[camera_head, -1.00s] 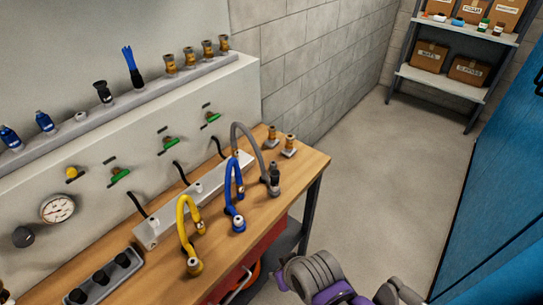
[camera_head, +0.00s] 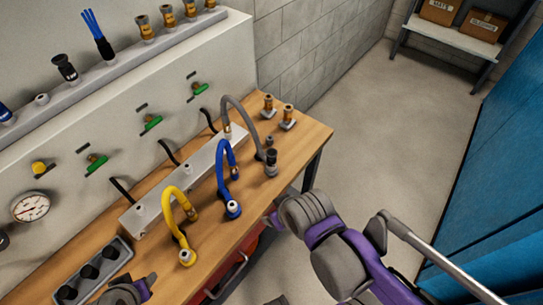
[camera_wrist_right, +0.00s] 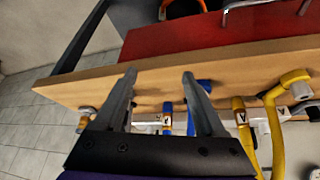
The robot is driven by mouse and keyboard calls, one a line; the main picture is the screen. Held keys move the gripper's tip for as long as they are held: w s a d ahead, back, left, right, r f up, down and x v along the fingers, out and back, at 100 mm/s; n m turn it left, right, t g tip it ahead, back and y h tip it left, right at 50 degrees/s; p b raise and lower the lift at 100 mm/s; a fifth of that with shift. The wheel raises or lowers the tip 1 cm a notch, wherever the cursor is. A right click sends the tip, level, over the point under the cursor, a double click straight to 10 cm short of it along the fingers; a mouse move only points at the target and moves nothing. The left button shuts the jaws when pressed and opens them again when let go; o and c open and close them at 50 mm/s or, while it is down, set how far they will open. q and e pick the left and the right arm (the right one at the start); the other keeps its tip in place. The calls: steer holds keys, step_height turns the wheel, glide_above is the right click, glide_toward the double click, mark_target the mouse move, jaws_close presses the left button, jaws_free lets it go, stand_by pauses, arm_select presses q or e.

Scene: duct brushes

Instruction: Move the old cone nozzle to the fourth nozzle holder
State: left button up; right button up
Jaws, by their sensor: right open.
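A black cone-shaped nozzle (camera_head: 271,157) stands upright at the end of the grey hose, near the bench's right end; I cannot tell whether it is the old one. Another black cone nozzle (camera_head: 66,68) stands on the back ledge (camera_head: 130,62). Left of it, a nozzle holder (camera_head: 42,99) on the ledge is empty; I cannot tell its number. My right gripper (camera_wrist_right: 159,76) is open and empty, by the bench's front edge; in the head view, its arm hides part of it. Part of my left arm or gripper (camera_head: 126,291) shows at the lower left, its jaws unclear.
Yellow (camera_head: 171,215) and blue (camera_head: 221,170) hoses arch above the workbench (camera_head: 210,235). Two brass-topped fittings (camera_head: 287,117) stand at its far right corner. A grey tray (camera_head: 116,268) with black pieces lies at the left. Floor right of the bench is clear.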

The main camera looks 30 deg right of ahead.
arm_select(q)
steer(key=shift+w+r+p, duration=0.2)
steer(key=shift+r+p, duration=0.2)
steer(key=shift+r, duration=0.15)
steer(key=shift+w+r+p, duration=0.2)
steer(key=shift+r+p, duration=0.15)
steer(key=shift+r, duration=0.15)
arm_select(e)
steer(key=w+d+r+n+g, duration=0.2)
steer(key=w+r+n, duration=0.45)
steer(key=n, duration=0.25)
step_height(320, 180, up, 3)
steer(key=n+g+p, duration=0.1)
steer(key=n+g, duration=0.2)
steer(key=n, duration=0.8)
glide_above(272, 153)
steer(key=shift+s+a+r, duration=0.15)
steer(key=shift+s+a, duration=0.1)
steer(key=shift+s, duration=0.05)
steer(key=shift+w+d+n+p, duration=0.3)
steer(key=shift+w+n, duration=0.1)
steer(key=shift+n, duration=0.5)
arm_select(q)
steer(key=shift+w+r, duration=0.25)
steer(key=shift+r, duration=0.3)
steer(key=shift+w+r, duration=0.25)
steer(key=shift+r, duration=0.3)
